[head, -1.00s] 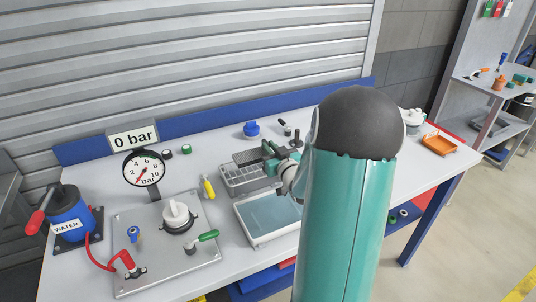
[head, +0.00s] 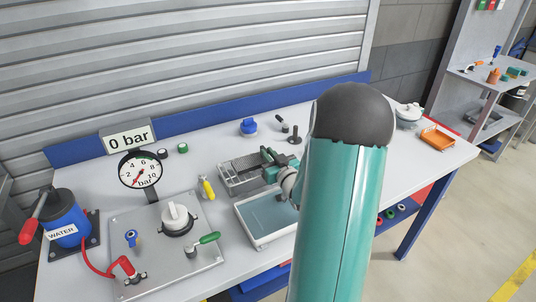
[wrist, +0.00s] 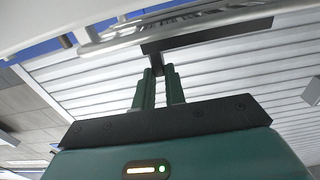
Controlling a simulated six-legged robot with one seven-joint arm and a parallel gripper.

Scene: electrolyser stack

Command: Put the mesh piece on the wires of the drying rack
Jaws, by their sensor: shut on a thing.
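The mesh piece (head: 246,164) is a dark flat sheet lying roughly level at the drying rack. My gripper (head: 268,156) is at its right side, shut on it. In the wrist view my gripper's two green fingers (wrist: 159,90) close on a dark stem below the mesh piece's long dark edge (wrist: 215,33). The drying rack (head: 231,184) is a grey wire frame under and in front of the mesh. Light rods show close to the mesh edge in the wrist view. I cannot tell whether mesh and wires touch.
A white tray of bluish liquid (head: 263,243) stands in front of the rack. A yellow-handled tool (head: 206,187) lies left of it. A blue-capped item (head: 248,127) and a dark stand (head: 294,136) are behind.

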